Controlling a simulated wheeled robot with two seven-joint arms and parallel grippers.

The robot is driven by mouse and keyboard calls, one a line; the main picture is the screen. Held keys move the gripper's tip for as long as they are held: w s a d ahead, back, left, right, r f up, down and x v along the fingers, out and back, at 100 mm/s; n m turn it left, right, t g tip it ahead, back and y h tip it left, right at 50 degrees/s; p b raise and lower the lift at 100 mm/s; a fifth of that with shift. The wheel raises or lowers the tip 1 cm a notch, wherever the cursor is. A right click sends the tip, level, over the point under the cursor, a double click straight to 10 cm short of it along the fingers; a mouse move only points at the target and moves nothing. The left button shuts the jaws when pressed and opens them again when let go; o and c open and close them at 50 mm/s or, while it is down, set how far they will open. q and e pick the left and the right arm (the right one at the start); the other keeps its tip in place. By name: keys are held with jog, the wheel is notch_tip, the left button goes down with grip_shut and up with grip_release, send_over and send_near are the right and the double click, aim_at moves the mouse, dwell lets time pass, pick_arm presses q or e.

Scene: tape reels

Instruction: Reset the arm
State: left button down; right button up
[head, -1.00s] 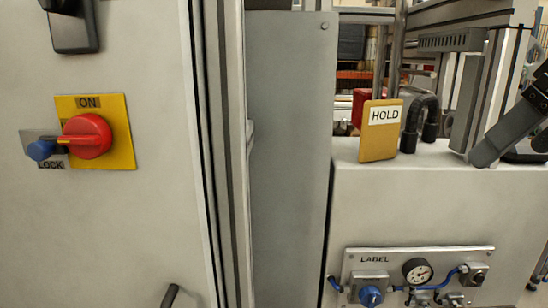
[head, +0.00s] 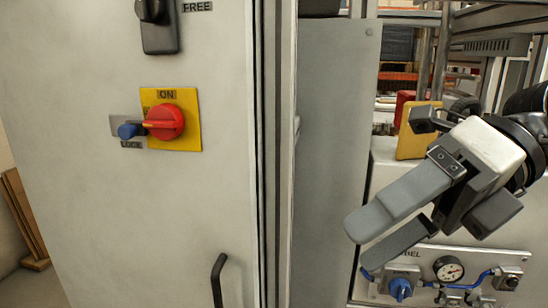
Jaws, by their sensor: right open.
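My right gripper (head: 384,238) is in the right part of the head view, in front of the machine's side. Its two grey fingers point down and left, apart and with nothing between them. It covers part of the yellow tag and the upper part of the label panel. My left gripper is not in view.
A grey cabinet (head: 90,210) fills the left, with a red rotary switch (head: 165,122) on a yellow plate, a blue knob (head: 128,131) and a black handle (head: 218,280). The label panel (head: 430,262) has a gauge (head: 448,269) and a blue knob (head: 400,289). A yellow tag (head: 409,145) stands behind my gripper.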

jog(key=w+a+m+t+y, duration=0.2)
jog(key=w+a+m+y, duration=0.25)
jog(key=m+y, duration=0.6)
jog(key=w+d+f+m+t+h+p, duration=0.1)
jog(key=w+d+f+m+t+h, duration=0.4)
jog(key=f+m+t, duration=0.55)
jog(key=w+f+m+t+h, duration=0.2)
jog(key=f+m+t+h, duration=0.55)
jog(key=m, duration=0.55)
jog(key=s+d+f+m+g+h, duration=0.1)
jog(key=s+f+m+g+h, duration=0.1)
jog(key=s+f, duration=0.2)
jog(key=s+d+f+m+g+h, duration=0.1)
jog(key=s+f+m+g+h, duration=0.1)
jog(key=f, duration=0.9)
jog(key=s+f+m+g+h, duration=0.2)
jog(key=s+f+m+g, duration=0.1)
jog(key=s+f, duration=0.3)
jog(key=shift+s+d+f, duration=0.25)
jog(key=shift+d+f, duration=0.15)
jog(key=shift+f, duration=0.55)
